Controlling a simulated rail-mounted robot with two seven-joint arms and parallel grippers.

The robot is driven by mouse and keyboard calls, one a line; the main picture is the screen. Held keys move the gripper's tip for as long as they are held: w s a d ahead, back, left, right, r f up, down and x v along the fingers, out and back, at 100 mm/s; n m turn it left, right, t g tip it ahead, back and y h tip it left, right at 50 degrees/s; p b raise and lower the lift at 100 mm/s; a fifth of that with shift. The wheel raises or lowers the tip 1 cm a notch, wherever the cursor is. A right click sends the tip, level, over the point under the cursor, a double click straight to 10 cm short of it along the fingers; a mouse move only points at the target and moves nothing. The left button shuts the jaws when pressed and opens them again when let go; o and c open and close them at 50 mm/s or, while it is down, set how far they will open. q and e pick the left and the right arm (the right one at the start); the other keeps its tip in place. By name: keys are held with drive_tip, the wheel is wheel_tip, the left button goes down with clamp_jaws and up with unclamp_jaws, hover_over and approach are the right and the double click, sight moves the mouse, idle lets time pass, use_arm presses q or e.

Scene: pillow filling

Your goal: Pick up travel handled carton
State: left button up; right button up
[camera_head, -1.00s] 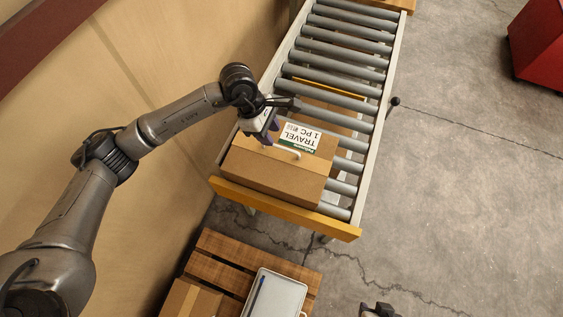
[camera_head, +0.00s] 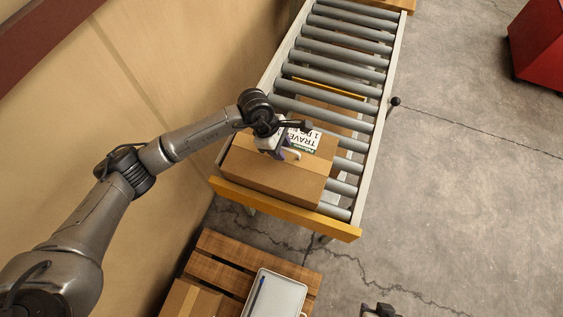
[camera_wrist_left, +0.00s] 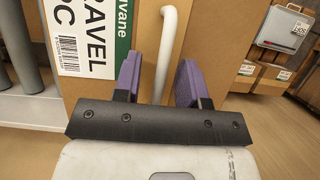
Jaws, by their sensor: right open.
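The travel carton (camera_head: 275,175) is a brown box on the near end of the roller conveyor. Its white label (camera_head: 303,138) reads TRAVEL and it has a white handle (camera_head: 294,155) on top. My left gripper (camera_head: 284,153) is over the carton at the handle. In the left wrist view the two purple fingers of my left gripper (camera_wrist_left: 158,82) are apart, with the white handle (camera_wrist_left: 167,45) standing between them, clear of both. The label (camera_wrist_left: 83,35) is left of the fingers there. My right gripper (camera_head: 379,310) shows only in part at the bottom edge.
The roller conveyor (camera_head: 345,62) has a yellow end bar (camera_head: 285,209). A wooden pallet (camera_head: 222,247) below it bears a box (camera_head: 190,300) and a grey-white case (camera_head: 275,295). A red cabinet (camera_head: 540,45) stands at top right. The concrete floor on the right is clear.

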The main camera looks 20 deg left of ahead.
use_arm(q)
clamp_jaws()
drive_tip(key=shift+r, duration=0.1)
drive_tip(key=shift+r, duration=0.1)
idle(1.1)
